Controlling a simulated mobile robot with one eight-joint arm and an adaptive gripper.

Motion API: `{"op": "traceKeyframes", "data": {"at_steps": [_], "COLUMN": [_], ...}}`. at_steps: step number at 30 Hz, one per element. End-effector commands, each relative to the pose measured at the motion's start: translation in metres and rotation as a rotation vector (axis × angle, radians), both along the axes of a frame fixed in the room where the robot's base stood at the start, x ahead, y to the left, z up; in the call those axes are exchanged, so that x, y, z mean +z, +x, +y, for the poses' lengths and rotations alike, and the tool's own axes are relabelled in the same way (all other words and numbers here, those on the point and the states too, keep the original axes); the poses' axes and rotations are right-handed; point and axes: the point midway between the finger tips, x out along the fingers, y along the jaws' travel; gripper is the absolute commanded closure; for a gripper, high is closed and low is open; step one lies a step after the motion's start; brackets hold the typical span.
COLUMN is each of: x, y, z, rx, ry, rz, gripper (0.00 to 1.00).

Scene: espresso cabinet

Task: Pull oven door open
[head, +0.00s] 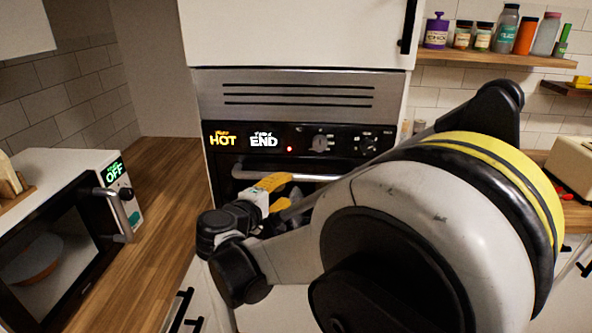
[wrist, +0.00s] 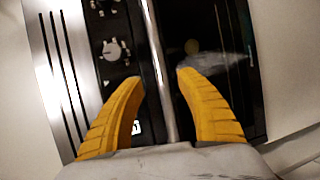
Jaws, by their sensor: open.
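The oven (head: 300,95) is built into a white cabinet, with a steel vent above a black control panel (head: 350,139). Its door (wrist: 222,65) is dark glass and looks closed. The silver bar handle (head: 248,174) crosses the door's top in the head view. My gripper (head: 275,187) is at the handle, its yellow fingers open. In the wrist view, the handle (wrist: 156,50) runs lengthwise between the two fingertips (wrist: 160,80), with a gap on either side. I cannot tell how deep it sits between them. My arm hides most of the door in the head view.
A microwave (head: 75,235) stands on the wooden counter (head: 165,180) at left. Cabinet handles (head: 180,308) stick out below it. Shelves with jars (head: 480,37) and a toaster (head: 572,165) are at right. The counter between microwave and oven is clear.

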Motion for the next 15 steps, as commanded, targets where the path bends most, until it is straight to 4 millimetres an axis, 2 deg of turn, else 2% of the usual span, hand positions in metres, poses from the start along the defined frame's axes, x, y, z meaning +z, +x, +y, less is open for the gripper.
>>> {"op": "traceKeyframes", "data": {"at_steps": [2,5,8,15], "x": [-0.002,-0.004,-0.007,-0.017], "y": [0.002,0.007,0.02,0.064], "z": [0.01,0.01,0.003,-0.018], "rx": [0.01,0.011,0.009,0.009], "ry": [-0.023,-0.032,-0.031,-0.029], "rz": [-0.015,-0.021,-0.02,-0.02], "gripper": [0.57,0.57,0.57,0.57]}}
